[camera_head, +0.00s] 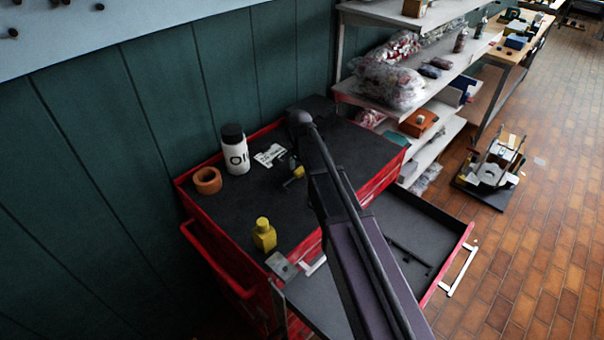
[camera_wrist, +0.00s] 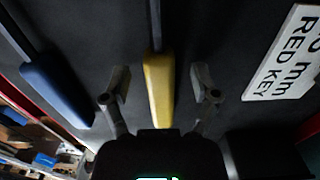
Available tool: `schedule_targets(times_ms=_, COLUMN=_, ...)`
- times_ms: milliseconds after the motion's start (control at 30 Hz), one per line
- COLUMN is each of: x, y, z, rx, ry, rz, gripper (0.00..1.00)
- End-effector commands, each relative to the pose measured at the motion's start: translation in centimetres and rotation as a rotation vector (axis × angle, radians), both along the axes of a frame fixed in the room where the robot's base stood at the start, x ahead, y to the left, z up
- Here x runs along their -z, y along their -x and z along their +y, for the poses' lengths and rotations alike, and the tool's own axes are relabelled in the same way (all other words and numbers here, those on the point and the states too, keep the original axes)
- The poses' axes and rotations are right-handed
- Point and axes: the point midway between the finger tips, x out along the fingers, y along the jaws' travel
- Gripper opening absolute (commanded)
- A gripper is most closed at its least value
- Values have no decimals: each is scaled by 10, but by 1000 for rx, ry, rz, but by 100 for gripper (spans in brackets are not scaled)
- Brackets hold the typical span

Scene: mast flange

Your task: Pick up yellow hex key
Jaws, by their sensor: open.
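The yellow hex key (camera_wrist: 159,88) shows in the wrist view, its yellow handle pointing toward my gripper and its dark shaft running to the top edge. My gripper (camera_wrist: 160,92) is open, with one finger on each side of the yellow handle and a gap on both sides. I cannot tell the height between fingers and handle. In the head view a small yellow piece, likely its handle (camera_head: 298,172), shows on the cart top beside my arm, which hides much of that area.
A blue-handled tool (camera_wrist: 57,92) lies left of the yellow one. A label card (camera_wrist: 287,58) lies to the right. On the red cart (camera_head: 205,243) stand a white bottle (camera_head: 236,154), a tape roll (camera_head: 207,181) and a yellow bottle (camera_head: 264,236). A drawer (camera_head: 454,250) is open.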

Motion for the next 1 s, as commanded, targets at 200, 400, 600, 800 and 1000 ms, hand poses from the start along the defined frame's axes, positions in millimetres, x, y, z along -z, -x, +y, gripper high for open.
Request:
schedule_targets(times_ms=200, x=0, y=0, z=0, rx=0, ry=0, rz=0, gripper=77)
schedule_targets(times_ms=400, x=0, y=0, z=0, rx=0, ry=0, rz=0, gripper=42)
schedule_targets(times_ms=600, x=0, y=0, z=0, rx=0, ry=0, rz=0, gripper=0)
schedule_targets(times_ms=800, x=0, y=0, z=0, rx=0, ry=0, rz=0, gripper=0)
schedule_targets(times_ms=1000, x=-2, y=0, z=0, rx=-1, ry=0, rz=0, gripper=0)
